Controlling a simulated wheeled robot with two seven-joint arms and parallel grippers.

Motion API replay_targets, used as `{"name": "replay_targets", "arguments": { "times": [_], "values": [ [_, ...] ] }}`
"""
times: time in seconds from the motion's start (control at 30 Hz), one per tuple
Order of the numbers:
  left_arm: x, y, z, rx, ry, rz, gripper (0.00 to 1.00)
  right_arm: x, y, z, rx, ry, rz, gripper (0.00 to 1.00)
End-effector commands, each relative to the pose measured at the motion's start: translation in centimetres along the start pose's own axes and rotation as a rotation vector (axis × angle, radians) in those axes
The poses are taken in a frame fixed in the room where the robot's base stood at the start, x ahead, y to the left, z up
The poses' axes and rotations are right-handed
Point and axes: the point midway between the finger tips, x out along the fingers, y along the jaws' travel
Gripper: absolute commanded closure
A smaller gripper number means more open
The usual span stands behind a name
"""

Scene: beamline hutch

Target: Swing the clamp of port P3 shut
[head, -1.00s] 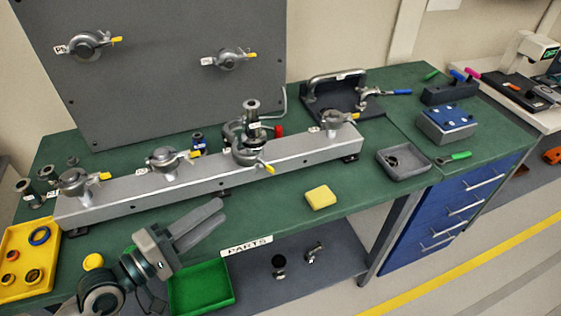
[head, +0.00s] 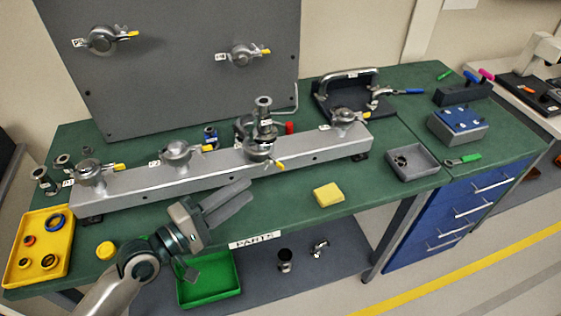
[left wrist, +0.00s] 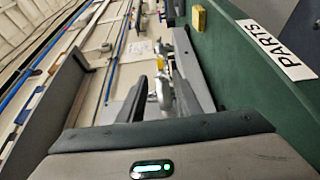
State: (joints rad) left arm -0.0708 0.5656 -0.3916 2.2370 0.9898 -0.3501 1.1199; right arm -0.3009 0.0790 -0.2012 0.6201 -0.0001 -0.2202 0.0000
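A silver rail (head: 225,172) on the green bench carries a row of clamped ports. The third port from the left (head: 259,150) has a tall metal fitting on it and a clamp with a yellow-tipped lever (head: 279,165) sticking out toward the front. I cannot read its label, so I take it as P3 from its place in the row. Its clamp's closure is too small to tell. My left gripper (head: 246,193) is in front of the rail, apart from that lever, with its two fingers spread and empty. The fingers also show in the left wrist view (left wrist: 160,92). My right gripper is out of view.
Other rail clamps (head: 90,172), (head: 178,152), (head: 347,117) flank the port. A grey panel (head: 170,75) stands behind. A yellow block (head: 328,194), a grey tray (head: 415,172) and a green bin (head: 208,290) are near the front edge. Bench between rail and yellow block is clear.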

Motion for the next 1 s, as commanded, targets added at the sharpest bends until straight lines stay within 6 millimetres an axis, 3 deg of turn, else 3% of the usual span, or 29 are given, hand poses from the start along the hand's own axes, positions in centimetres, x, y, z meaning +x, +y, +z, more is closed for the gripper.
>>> {"name": "replay_targets", "arguments": {
  "times": [0.3,0.6,0.8,1.0],
  "values": [
    [6.0,0.4,0.0,-0.001,0.0,0.002,0.69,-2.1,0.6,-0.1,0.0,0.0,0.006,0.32],
    [10.7,0.3,0.0,0.0,0.0,0.001,0.69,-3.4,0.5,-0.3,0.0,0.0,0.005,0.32],
    [12.2,0.1,0.0,0.001,0.0,0.0,0.69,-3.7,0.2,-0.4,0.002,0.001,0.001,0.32],
    [12.5,0.0,0.1,0.001,-0.001,0.0,0.69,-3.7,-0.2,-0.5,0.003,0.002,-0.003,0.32]
  ]
}}
